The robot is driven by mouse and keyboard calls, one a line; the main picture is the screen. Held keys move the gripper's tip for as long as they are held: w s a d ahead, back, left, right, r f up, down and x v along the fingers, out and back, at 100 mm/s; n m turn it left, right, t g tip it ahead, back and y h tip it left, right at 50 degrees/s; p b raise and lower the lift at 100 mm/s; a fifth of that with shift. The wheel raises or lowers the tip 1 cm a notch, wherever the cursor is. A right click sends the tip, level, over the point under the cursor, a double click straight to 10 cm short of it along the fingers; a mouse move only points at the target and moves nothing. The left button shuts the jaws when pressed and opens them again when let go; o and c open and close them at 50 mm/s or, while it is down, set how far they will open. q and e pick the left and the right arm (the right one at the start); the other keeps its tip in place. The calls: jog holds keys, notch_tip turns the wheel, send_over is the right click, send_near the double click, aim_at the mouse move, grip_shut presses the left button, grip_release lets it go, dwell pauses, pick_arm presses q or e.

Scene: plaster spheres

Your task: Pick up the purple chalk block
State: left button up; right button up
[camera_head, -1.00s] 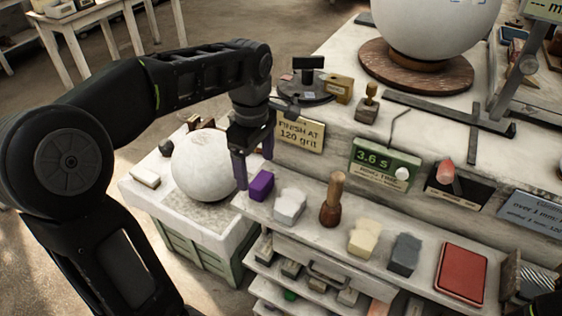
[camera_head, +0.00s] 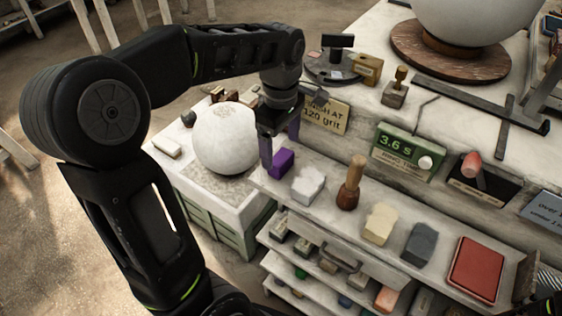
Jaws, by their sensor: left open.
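The purple chalk block (camera_head: 281,162) sits at the left end of the narrow shelf (camera_head: 325,207) along the bench front, beside a white block. My left gripper (camera_head: 279,152) points down over it. Its jaws are open, with one finger at the left side of the block and the other behind it to the right. I cannot tell whether either finger touches the block. The block appears to rest on the shelf. My right gripper is not in view.
Right of the purple block stand a white block (camera_head: 308,185), a wooden-handled brush (camera_head: 351,183), a cream block (camera_head: 379,223), a grey block (camera_head: 419,245) and a red box (camera_head: 476,269). A plaster sphere (camera_head: 225,138) lies left of the gripper. A sign (camera_head: 325,115) stands close behind it.

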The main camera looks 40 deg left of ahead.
aim_at(281, 157)
pick_arm(q)
jog(key=shift+f+p, duration=0.55)
jog(key=shift+f, duration=2.05)
jog(key=shift+c, duration=0.3)
jog(key=c, duration=1.6)
jog(key=shift+o, duration=0.2)
notch_tip(281, 157, up, 10)
jog(key=shift+r+b, duration=0.1)
jog(key=shift+b, duration=0.35)
